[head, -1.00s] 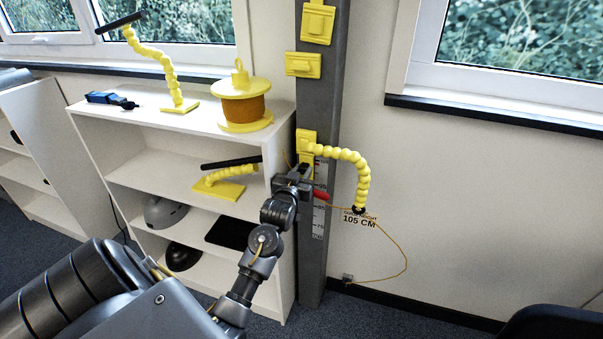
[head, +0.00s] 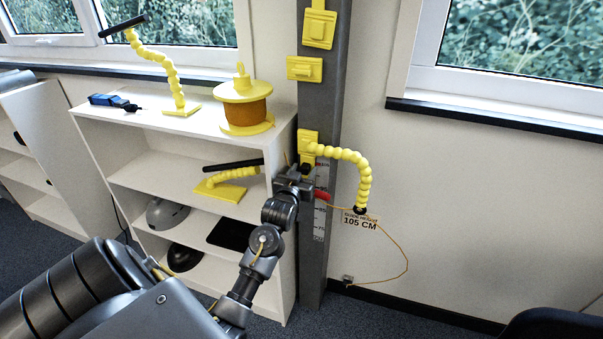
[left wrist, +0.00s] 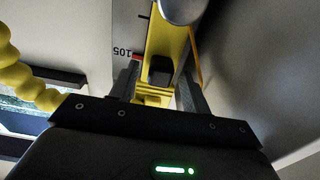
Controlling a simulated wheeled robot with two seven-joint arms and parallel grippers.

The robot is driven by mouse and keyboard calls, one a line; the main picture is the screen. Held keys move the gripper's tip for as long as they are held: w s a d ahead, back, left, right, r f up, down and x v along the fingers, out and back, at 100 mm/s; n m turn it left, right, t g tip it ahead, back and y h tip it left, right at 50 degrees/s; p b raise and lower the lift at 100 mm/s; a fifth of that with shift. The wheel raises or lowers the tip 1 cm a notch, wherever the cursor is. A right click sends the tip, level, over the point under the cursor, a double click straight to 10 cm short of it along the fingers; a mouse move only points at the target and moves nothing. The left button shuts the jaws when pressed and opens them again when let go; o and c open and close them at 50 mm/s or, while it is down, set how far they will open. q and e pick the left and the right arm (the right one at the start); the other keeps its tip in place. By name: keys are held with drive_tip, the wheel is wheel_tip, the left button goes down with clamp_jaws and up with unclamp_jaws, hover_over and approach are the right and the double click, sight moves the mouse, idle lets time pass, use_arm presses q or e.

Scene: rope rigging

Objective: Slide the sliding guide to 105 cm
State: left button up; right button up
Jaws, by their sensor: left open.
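The sliding guide (head: 308,141) is a yellow block on the grey upright post (head: 315,255), with a yellow beaded arm (head: 350,156) curving right and down. My left gripper (head: 298,174) is at the post just below the guide block. In the left wrist view, its open fingers (left wrist: 158,92) stand on either side of the yellow guide body (left wrist: 168,48), which has a black knob (left wrist: 160,70); I cannot tell whether they touch it. A "105" mark (left wrist: 122,52) with a red line shows beside it on the scale. My right gripper is not in view.
A white shelf (head: 125,225) with a spool (head: 245,105) stands left of the post. Two yellow blocks (head: 319,28) (head: 304,69) sit higher on the post.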

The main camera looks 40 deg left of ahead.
use_arm(q)
drive_tip(key=b+v, duration=0.1)
drive_tip(key=v, duration=0.9)
drive_tip(key=shift+s+d+b, duration=0.15)
drive_tip(key=shift+s+b, duration=0.2)
drive_tip(key=shift+b, duration=0.05)
